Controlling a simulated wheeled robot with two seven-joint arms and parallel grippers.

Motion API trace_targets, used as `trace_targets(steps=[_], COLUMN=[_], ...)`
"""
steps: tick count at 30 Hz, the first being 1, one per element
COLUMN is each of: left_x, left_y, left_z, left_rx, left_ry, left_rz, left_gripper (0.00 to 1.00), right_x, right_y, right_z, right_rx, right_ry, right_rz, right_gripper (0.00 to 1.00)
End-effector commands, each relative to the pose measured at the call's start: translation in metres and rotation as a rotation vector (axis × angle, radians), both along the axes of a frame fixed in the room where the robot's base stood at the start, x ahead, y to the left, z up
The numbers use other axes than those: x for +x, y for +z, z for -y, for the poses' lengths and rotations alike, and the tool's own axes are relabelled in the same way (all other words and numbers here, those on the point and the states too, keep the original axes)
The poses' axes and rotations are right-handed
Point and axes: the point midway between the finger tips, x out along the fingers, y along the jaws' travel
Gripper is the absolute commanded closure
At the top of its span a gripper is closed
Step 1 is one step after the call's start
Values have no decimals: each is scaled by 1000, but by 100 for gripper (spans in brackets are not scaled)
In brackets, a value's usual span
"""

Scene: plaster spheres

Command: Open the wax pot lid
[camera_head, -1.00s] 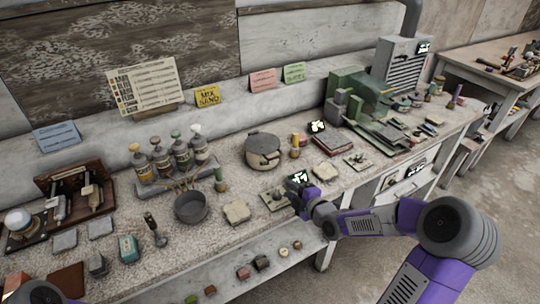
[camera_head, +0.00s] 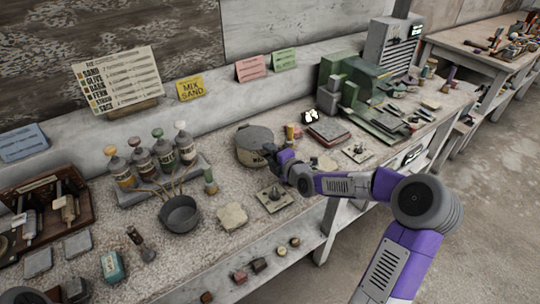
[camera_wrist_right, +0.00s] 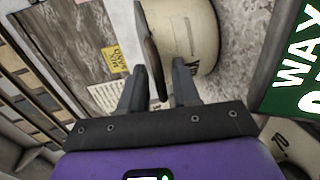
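The wax pot (camera_head: 257,156) is a round beige pot on the bench, with a flat dark grey lid (camera_head: 254,135) lying on it. In the right wrist view the pot's lettered beige side (camera_wrist_right: 190,35) is just ahead, and the lid shows edge-on with a brown tapering part (camera_wrist_right: 152,65). My right gripper (camera_head: 279,157) is at the pot's front right side in the head view. In the wrist view its two fingers (camera_wrist_right: 157,85) are apart, one on each side of the brown part. Contact cannot be told. My left gripper does not show clearly.
A grey bowl (camera_head: 180,214) and a rack of bottles (camera_head: 160,180) stand left of the pot. A green machine (camera_head: 355,90) stands behind right. A small plate (camera_head: 274,198) lies in front. A green sign (camera_wrist_right: 290,65) is close at the right in the wrist view.

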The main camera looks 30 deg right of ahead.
Motion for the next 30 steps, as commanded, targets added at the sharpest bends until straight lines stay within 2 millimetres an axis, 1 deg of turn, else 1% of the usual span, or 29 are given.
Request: trace_targets(steps=[8,9,14,25,30], left_x=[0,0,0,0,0], left_y=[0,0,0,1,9], left_z=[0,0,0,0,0], left_rx=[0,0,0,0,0], left_ry=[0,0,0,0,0], left_rz=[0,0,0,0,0], left_gripper=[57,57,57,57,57], right_x=[2,2,1,1,-4], right_y=[-1,-1,-1,-2,2], right_z=[0,0,0,0,7], right_rx=[1,1,1,2,-1], right_ry=[0,0,0,-1,-12], right_rz=[-1,-1,-2,-8,-28], right_gripper=[69,75,99,100,100])
